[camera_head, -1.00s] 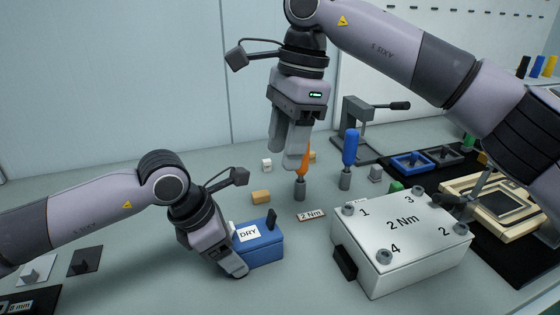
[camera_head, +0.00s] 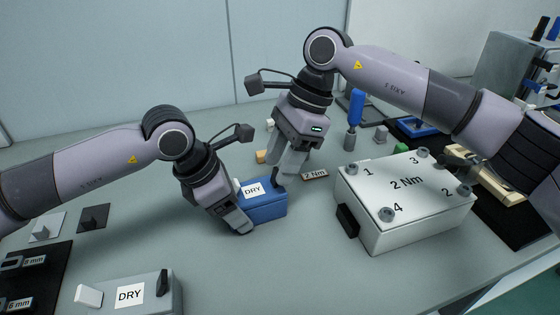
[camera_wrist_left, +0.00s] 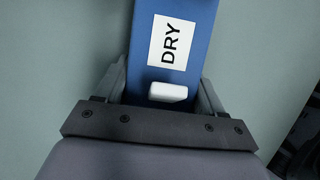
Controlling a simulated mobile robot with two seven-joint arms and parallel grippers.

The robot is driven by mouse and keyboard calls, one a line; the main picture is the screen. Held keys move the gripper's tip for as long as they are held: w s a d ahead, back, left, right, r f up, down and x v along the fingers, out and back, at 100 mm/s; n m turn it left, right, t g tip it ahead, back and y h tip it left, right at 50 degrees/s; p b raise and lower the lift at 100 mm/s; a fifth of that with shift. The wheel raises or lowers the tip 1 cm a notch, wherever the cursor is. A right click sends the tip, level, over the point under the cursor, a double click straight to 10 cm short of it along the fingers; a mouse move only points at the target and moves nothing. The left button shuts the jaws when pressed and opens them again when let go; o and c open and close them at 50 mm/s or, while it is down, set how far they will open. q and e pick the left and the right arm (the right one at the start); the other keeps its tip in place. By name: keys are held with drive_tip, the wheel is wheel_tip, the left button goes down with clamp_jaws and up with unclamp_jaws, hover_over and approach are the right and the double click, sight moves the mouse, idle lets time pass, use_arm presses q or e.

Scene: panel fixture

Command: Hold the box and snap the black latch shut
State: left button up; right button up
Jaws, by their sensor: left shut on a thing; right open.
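The blue box (camera_head: 266,210) with a white DRY label stands on the table; it also fills the middle of the left wrist view (camera_wrist_left: 175,70). My left gripper (camera_head: 240,221) is shut on the box's left end, with one finger on each side in the wrist view. A white tab (camera_wrist_left: 168,92) sits on the box near that gripper. The black latch (camera_head: 277,181) is at the box's right end, partly hidden by my right gripper (camera_head: 287,171). That gripper is open and empty, its fingertips just above or at the latch; contact cannot be told.
A grey box (camera_head: 120,304) with a DRY label, white tab and black latch stands front left. A large white box (camera_head: 408,229) marked 2 Nm stands to the right. A blue-handled driver (camera_head: 356,108) is behind. Bare table lies in front of the blue box.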

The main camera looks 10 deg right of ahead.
drive_tip(key=shift+a+f, duration=0.15)
drive_tip(key=shift+f, duration=0.2)
clamp_jaws()
drive_tip(key=shift+s+a+r+t+h, duration=0.1)
drive_tip(key=shift+a+t+h, duration=0.15)
drive_tip(key=shift+h, duration=0.45)
drive_tip(key=shift+s+a+r+t+h, duration=0.15)
drive_tip(key=shift+a+h, duration=0.15)
drive_tip(key=shift+h, duration=0.4)
drive_tip(key=shift+f, duration=0.15)
unclamp_jaws()
wheel_tip(320, 180, up, 12)
drive_tip(key=d, duration=0.1)
drive_tip(key=shift+w+d, duration=0.3)
drive_tip(key=shift+d, duration=0.05)
